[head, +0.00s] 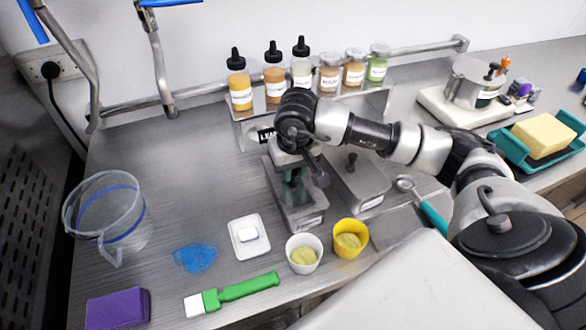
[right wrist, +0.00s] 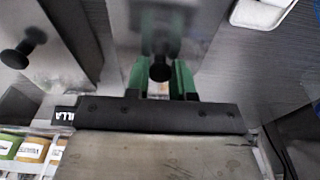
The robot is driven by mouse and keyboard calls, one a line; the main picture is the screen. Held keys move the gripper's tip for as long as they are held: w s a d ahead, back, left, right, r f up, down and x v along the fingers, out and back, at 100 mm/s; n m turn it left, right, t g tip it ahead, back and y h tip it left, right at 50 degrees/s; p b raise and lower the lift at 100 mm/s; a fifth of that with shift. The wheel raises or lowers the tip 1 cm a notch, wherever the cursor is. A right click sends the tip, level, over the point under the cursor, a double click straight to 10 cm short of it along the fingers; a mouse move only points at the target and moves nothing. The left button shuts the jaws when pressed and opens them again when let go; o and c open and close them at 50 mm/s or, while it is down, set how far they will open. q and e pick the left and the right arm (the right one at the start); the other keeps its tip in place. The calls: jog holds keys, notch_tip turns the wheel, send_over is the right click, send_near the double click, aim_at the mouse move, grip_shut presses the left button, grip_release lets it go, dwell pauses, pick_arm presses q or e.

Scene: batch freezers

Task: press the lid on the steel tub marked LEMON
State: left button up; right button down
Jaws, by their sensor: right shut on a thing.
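A long steel tub (head: 302,209) with a flat lid stands at the middle of the counter. My right gripper (head: 293,178) points down over it. In the right wrist view its green fingers (right wrist: 164,78) are shut on the lid's black knob (right wrist: 160,70). The arm hides part of the lid, and I cannot tell how its edges sit on the tub. A second steel tub (head: 365,190) with a black-knobbed lid stands close on the right. My left gripper is not in view.
Bottles and jars (head: 303,70) stand on a rack behind. A clear jug (head: 105,215), blue cloth (head: 195,257), white dish (head: 249,239), white cup (head: 304,253), yellow cup (head: 350,239) and green brush (head: 235,292) lie in front and left.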

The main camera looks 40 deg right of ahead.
dwell(0.3)
jog(key=shift+c, duration=2.1)
grip_release()
jog(key=shift+r, duration=0.1)
jog(key=shift+r+p, duration=1.65)
jog(key=shift+r, duration=1.75)
jog(key=shift+c, duration=0.3)
grip_shut()
jog(key=shift+f, duration=0.2)
